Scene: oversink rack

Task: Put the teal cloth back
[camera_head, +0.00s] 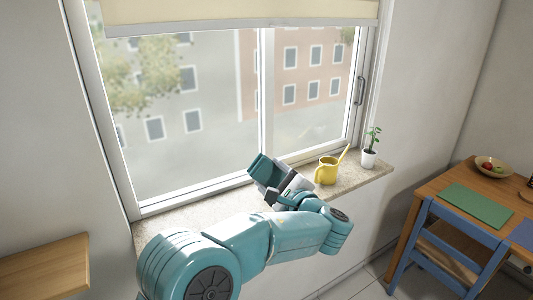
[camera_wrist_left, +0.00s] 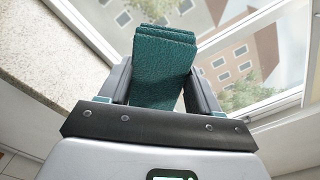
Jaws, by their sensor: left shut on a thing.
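The teal cloth (camera_head: 261,168) is a folded, layered piece held at the window side of the sill. It also shows in the left wrist view (camera_wrist_left: 160,75), upright between two dark fingers. My left gripper (camera_head: 276,183) is shut on the cloth, just above the stone windowsill (camera_head: 205,208). Whether the cloth's lower edge touches the sill is hidden by the gripper. My right gripper is in neither view.
A yellow mug (camera_head: 326,172) with a stick in it stands on the sill just right of my gripper. A potted plant (camera_head: 369,158) stands farther right. The window glass is close behind. A wooden shelf (camera_head: 42,270) is at lower left; a blue chair (camera_head: 440,250) and table are at right.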

